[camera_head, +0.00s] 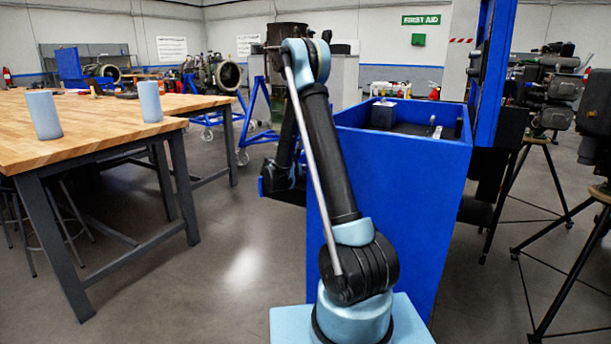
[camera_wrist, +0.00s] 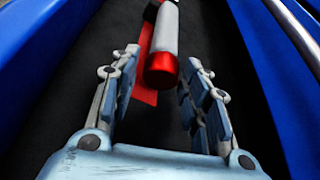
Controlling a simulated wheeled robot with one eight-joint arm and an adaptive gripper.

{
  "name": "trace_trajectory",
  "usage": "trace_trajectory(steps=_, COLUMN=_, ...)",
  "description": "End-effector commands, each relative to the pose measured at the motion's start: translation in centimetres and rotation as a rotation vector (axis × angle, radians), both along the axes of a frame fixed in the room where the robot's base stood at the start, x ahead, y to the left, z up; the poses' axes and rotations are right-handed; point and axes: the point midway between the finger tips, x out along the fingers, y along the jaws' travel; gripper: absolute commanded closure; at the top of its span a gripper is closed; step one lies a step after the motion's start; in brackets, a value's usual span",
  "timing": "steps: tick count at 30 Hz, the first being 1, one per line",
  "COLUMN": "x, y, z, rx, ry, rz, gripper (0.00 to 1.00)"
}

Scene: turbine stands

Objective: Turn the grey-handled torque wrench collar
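A grey cylindrical handle with a red end (camera_wrist: 163,40) lies in a dark-floored blue tray in the wrist view. Its far end is black and cut off by the top edge. I take it for the torque wrench; I cannot tell the collar apart from the red end. My gripper (camera_wrist: 172,75) is open, with its fingers spread on either side of the red end. I see no finger contact with it. In the head view my upper arm hides most of my gripper, and the wrench cannot be made out.
Blue tray walls rise left (camera_wrist: 22,35) and right (camera_wrist: 262,60) of my gripper. A flat red piece (camera_wrist: 146,92) lies beside the handle. A blue cabinet (camera_head: 400,200) stands right of my arm, a wooden table (camera_head: 90,120) left. Tripod stands (camera_head: 545,150) are at far right.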

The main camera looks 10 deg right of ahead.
Motion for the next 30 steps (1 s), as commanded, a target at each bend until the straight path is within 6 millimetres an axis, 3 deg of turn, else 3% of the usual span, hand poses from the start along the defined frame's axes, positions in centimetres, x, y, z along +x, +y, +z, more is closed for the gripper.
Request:
trace_trajectory(steps=14, x=-0.6, y=0.6, z=0.3, rx=-0.001, ry=0.000, rz=0.001, gripper=0.49)
trace_trajectory(steps=30, x=-6.7, y=6.6, z=3.6, rx=-0.001, ry=0.001, rz=0.002, gripper=0.49)
